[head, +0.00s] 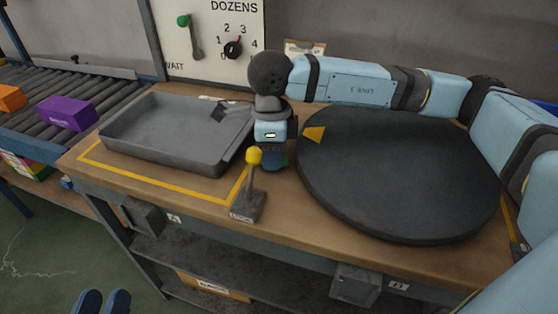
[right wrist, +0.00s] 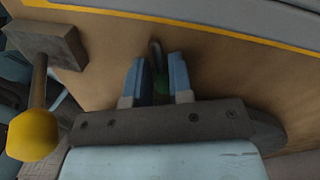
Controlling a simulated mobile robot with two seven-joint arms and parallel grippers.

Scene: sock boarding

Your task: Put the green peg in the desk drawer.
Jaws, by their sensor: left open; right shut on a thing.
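My right gripper (head: 272,160) points down just above the wooden desk, between the grey tray and the round black plate. Most of the peg is hidden by the fingers. My left gripper (head: 103,301) is open and empty at the bottom left, low in front of the desk. Two grey boxes, one at the left (head: 144,215) and one at the right (head: 355,286), hang under the desk's front edge; I cannot tell which is a drawer.
A yellow-knobbed lever (head: 252,180) stands close in front of the right gripper. The grey tray (head: 118,145) lies inside yellow tape lines. The round black plate (head: 400,185) fills the right side. A conveyor (head: 90,92) with a purple box (head: 68,113) is at left.

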